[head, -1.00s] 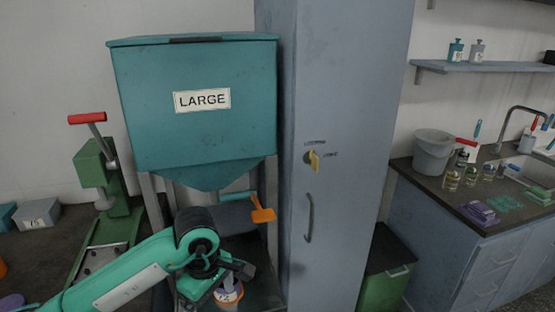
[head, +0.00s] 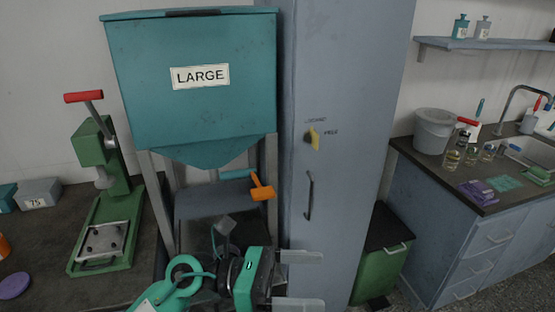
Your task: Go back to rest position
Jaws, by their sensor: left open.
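My left gripper (head: 300,281) shows at the bottom centre of the head view, below the hopper and in front of the tall grey-blue cabinet (head: 345,220). Its two pale fingers point right and stand well apart, with nothing visible between them. The teal hopper labelled LARGE (head: 190,120) stands on legs behind my left arm, with an orange-handled lever (head: 262,188) under its outlet. A small grey piece (head: 226,227) shows just above my left wrist; I cannot tell what it is. My right gripper is not in view.
A green press (head: 105,215) with a red handle stands on the dark bench at left. A green bin (head: 382,265) stands right of the cabinet. The right counter holds a grey bucket (head: 436,130), several jars and a purple cloth (head: 477,192). Floor shows at the lower right.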

